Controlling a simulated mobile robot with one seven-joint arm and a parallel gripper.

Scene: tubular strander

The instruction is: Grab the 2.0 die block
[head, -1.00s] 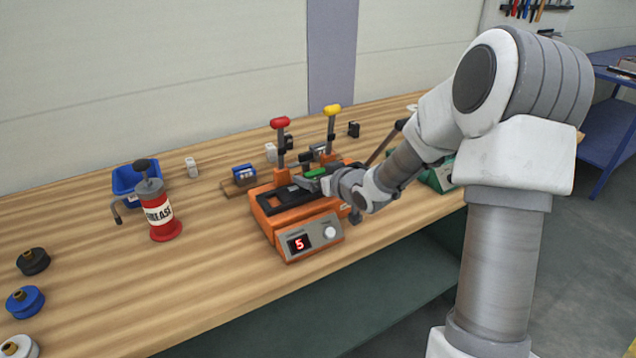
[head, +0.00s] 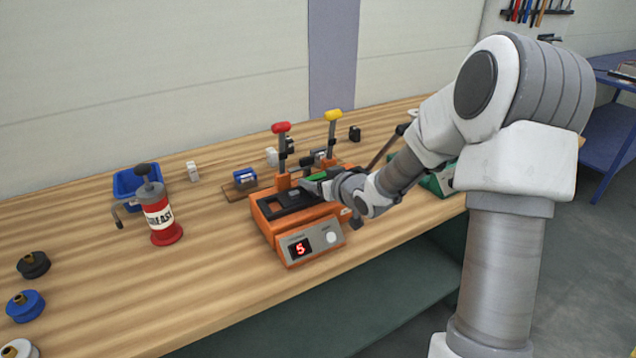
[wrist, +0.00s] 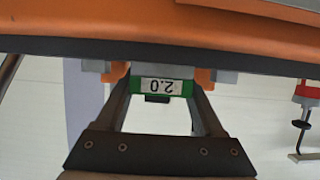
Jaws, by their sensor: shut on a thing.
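The 2.0 die block (wrist: 165,86) is green with a pale label reading "2.0", upside down in the wrist view. It sits between the two fingers of my gripper (wrist: 160,78), which is shut on it. In the head view my gripper (head: 318,184) is over the top of the orange machine (head: 285,238), and a bit of green shows at its fingers. I cannot tell whether the block still touches the machine.
Red-topped (head: 281,128) and yellow-topped (head: 332,115) levers stand behind my gripper. A blue block (head: 245,177) on a brown holder, a red grease pump (head: 160,218) and a blue bin (head: 133,183) are to the left.

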